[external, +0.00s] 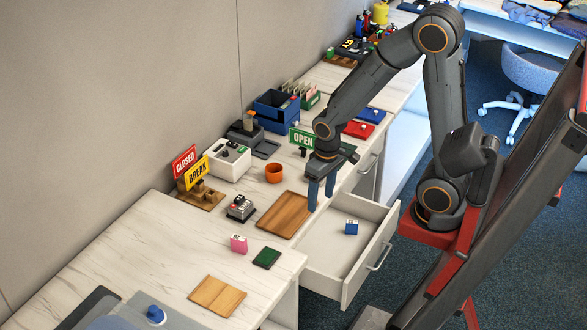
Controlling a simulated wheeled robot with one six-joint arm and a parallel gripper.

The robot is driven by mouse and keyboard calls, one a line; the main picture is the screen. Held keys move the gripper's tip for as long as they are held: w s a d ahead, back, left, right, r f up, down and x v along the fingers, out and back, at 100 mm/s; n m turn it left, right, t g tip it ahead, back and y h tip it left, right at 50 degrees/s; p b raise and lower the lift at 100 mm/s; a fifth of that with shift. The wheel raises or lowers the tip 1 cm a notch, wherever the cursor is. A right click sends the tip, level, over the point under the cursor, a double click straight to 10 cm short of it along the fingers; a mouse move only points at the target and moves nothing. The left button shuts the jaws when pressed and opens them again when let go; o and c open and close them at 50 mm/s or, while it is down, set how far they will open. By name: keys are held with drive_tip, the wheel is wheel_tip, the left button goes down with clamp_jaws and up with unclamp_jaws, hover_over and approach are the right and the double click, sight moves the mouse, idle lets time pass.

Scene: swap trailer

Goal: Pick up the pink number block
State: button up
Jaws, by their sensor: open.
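The pink number block (238,244) stands upright on the white marbled counter (130,240), near its front edge and left of a small dark green pad. My gripper (320,195) points down, open and empty, near the counter's front edge by the open drawer. It is to the right of and farther back than the pink block, well apart from it, close to the right end of a brown wooden board (284,214). The marking on the pink block is too small to read.
An open drawer (335,279) holds a blue block (351,227). The green pad (267,258), a date stamp (240,208) and a light wooden board (217,296) lie around the pink block. An orange cup (274,173) and sign holder stand behind. The left counter is clear.

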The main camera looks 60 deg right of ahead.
drive_tip(key=w+a+m+y, duration=0.2)
drive_tip(key=w+a+m, duration=0.6)
drive_tip(key=a, duration=0.1)
drive_tip(key=m+g+y, duration=0.1)
drive_tip(key=m+y, duration=0.1)
drive_tip(key=m, duration=0.5)
approach(239, 241)
wheel_tip(239, 241, down, 4)
drive_tip(key=shift+w+p+x, duration=0.2)
drive_tip(key=shift+p+x, duration=0.4)
drive_tip(key=shift+x, duration=1.2)
drive_tip(key=shift+w+p+x, duration=0.15)
drive_tip(key=shift+p+x, duration=0.45)
drive_tip(key=shift+x, duration=1.15)
drive_tip(key=shift+a, duration=0.1)
drive_tip(key=c, duration=1.1)
